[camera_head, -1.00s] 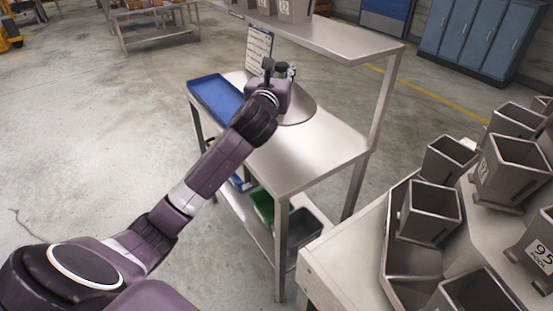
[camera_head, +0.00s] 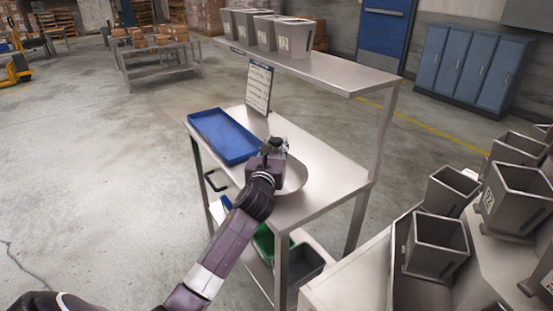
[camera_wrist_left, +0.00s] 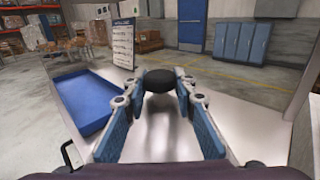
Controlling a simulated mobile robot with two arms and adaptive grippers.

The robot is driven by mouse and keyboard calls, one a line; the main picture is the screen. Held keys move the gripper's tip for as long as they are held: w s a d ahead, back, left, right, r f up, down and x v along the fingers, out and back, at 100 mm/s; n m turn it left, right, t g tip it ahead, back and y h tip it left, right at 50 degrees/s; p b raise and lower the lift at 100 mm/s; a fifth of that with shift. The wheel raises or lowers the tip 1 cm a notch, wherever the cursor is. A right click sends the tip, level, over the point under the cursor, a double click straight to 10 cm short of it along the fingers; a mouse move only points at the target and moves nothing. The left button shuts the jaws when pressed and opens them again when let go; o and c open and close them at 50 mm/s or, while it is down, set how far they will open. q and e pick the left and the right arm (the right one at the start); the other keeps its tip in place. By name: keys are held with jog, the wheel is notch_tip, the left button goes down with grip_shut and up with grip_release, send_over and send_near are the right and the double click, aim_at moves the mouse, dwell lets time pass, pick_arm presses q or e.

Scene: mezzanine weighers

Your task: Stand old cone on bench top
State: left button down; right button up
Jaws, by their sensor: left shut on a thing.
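The old cone (camera_head: 296,178) is a wide, shallow round steel piece in the head view, partly hidden by my left gripper (camera_head: 275,148). In the left wrist view a dark round knob (camera_wrist_left: 160,80) sits between my left fingertips, and the gripper is shut on it. Shiny metal shows between the blue-grey fingers. The cone is over the right-hand part of the steel bench top (camera_head: 335,173). I cannot tell whether it touches the surface. My right gripper is not in view.
A blue tray (camera_head: 225,137) lies on the bench's left side, with a sign (camera_head: 258,88) behind it. An upper shelf (camera_head: 330,71) carries several grey bins. Green and grey bins are underneath. Weigher buckets (camera_head: 437,247) crowd the right. The bench's right end looks clear.

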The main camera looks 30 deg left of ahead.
aim_at(276, 156)
pick_arm(q)
jog(key=shift+f+b, duration=0.35)
jog(key=shift+f, duration=1.7)
jog(key=shift+f, duration=0.15)
jog(key=c, duration=1.6)
grip_release()
jog(key=shift+s+d, duration=0.15)
jog(key=shift+s, duration=0.2)
jog(key=v, duration=1.1)
jog(key=shift+s, duration=0.25)
